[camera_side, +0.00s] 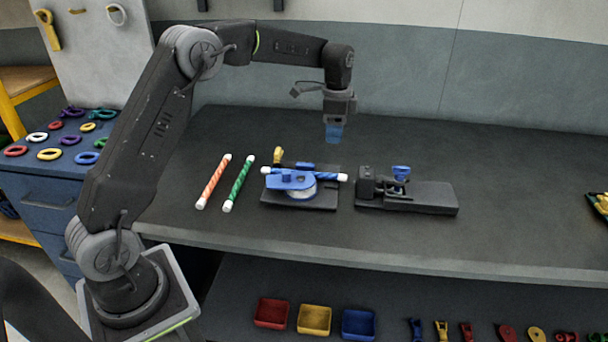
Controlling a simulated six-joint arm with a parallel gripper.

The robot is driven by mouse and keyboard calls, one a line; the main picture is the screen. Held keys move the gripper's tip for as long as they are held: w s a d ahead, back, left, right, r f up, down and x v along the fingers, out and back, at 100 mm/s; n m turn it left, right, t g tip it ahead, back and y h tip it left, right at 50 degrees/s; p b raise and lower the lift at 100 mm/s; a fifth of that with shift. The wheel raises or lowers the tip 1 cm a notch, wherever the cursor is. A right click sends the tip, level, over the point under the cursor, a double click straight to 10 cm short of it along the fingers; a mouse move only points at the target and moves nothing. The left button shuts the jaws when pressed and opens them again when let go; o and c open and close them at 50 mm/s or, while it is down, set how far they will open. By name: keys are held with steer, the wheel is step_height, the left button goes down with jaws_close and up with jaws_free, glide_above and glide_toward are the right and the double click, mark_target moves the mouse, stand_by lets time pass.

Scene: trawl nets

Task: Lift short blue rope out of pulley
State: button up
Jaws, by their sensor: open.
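The short blue rope (326,176) has white ends and lies across the blue pulley (290,181), which sits on a dark base plate on the bench. One white end sticks out at the left and the other at the right. The pulley's blue cover hides part of the rope. A pale round wheel shows under the cover. My gripper (334,134) is open and empty, with blue fingertips pointing down. It is above the bench, behind and to the right of the pulley, apart from the rope.
An orange-striped rope (214,182) and a green rope (239,184) lie left of the pulley. A dark clamp fixture (425,197) with a blue knob (401,172) stands to the right. A small yellow piece (278,155) stands behind the pulley.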

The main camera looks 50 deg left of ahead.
step_height(320, 180, down, 13)
steer(key=shift+r, duration=0.1)
stand_by(0.5)
steer(key=shift+c, duration=0.4)
jaws_close()
